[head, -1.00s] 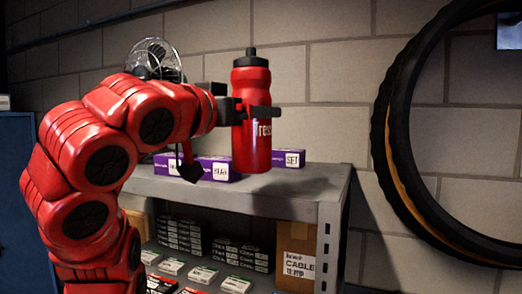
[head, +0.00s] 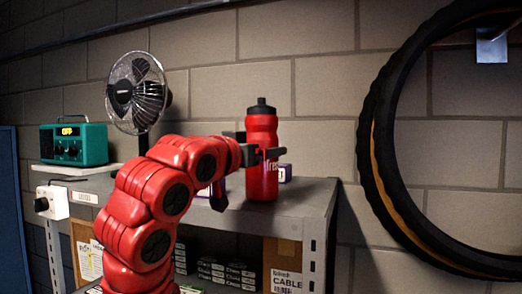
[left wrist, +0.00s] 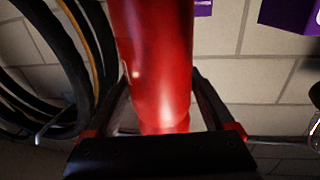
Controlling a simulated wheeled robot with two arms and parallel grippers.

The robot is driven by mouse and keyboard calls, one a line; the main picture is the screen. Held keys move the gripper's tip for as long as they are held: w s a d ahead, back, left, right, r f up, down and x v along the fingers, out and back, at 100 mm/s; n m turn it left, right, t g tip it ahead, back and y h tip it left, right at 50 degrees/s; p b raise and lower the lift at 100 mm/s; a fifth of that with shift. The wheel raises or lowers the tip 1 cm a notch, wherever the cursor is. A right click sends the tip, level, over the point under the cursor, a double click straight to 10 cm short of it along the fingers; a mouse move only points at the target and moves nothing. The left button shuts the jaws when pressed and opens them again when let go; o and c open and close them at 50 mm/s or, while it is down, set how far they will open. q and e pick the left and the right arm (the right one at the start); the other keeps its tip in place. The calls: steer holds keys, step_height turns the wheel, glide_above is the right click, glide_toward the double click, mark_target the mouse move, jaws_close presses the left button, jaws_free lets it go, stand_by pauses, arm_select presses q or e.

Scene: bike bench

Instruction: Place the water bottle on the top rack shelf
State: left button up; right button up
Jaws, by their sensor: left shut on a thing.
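The red water bottle (head: 262,178) with a black cap is upright at the top rack shelf (head: 302,200), near its right part. Its base appears at the level of the shelf surface; I cannot tell whether it touches. My left gripper (head: 264,153) is shut around the bottle's middle. In the left wrist view the bottle (left wrist: 155,60) fills the space between the fingers of my left gripper (left wrist: 165,110). My right gripper is not in view.
Purple boxes (head: 285,172) stand behind the bottle. A black fan (head: 140,92) and a teal radio (head: 74,144) are at the left. A bike tire (head: 372,150) hangs on the wall at the right. The shelf's front right corner is clear.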

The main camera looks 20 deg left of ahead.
arm_select(q)
steer(key=shift+s, duration=0.15)
steer(key=shift+f, duration=0.15)
steer(key=o, duration=1.1)
steer(key=shift+o, duration=0.2)
steer(key=s+a+b, duration=0.1)
steer(key=s+a, duration=0.1)
steer(key=s, duration=0.9)
steer(key=shift+s+r, duration=0.2)
steer(key=shift+s, duration=0.15)
steer(key=shift+a, duration=0.1)
